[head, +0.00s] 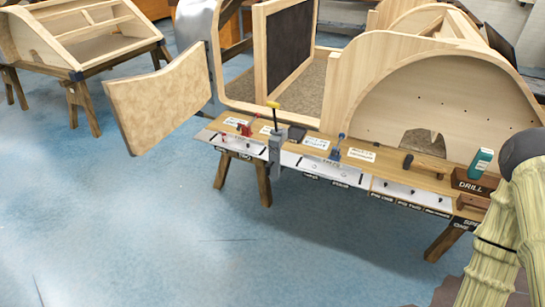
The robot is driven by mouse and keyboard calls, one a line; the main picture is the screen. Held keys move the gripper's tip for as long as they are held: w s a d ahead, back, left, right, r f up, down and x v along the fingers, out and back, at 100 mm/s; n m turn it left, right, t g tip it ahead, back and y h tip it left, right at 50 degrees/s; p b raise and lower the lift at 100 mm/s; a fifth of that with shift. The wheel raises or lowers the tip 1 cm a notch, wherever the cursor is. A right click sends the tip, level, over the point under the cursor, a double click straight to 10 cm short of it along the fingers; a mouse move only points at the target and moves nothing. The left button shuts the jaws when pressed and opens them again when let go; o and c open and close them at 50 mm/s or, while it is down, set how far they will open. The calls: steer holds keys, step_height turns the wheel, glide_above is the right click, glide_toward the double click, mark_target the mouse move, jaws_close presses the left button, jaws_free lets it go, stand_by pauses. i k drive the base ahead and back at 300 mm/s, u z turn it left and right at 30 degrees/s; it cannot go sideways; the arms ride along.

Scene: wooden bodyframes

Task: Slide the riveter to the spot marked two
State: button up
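No tool here can be read for certain as the riveter. A grey upright tool with a dark lever and yellow tip (275,140) stands at the front edge of the bench, where the left metal plate (236,143) meets the middle plate (323,168). A blue tool (337,147) stands upright to its right, and a small red tool (246,128) is to its left. The plates bear dark lettering too small to read surely, so I cannot tell which spot is marked two. My gripper is not in view.
A curved wooden bodyframe (440,85) rises behind the bench. A pale curved panel (157,97) juts out at the left. A green bottle (480,162) stands by a box marked DRILL (474,183) at the right. The blue floor (150,230) in front is clear.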

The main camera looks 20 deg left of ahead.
mark_target(274, 169)
steer(key=z, duration=2.25)
steer(key=k, duration=1.35)
steer(key=u, duration=2.2)
steer(key=i, duration=0.5)
steer(key=u, duration=0.05)
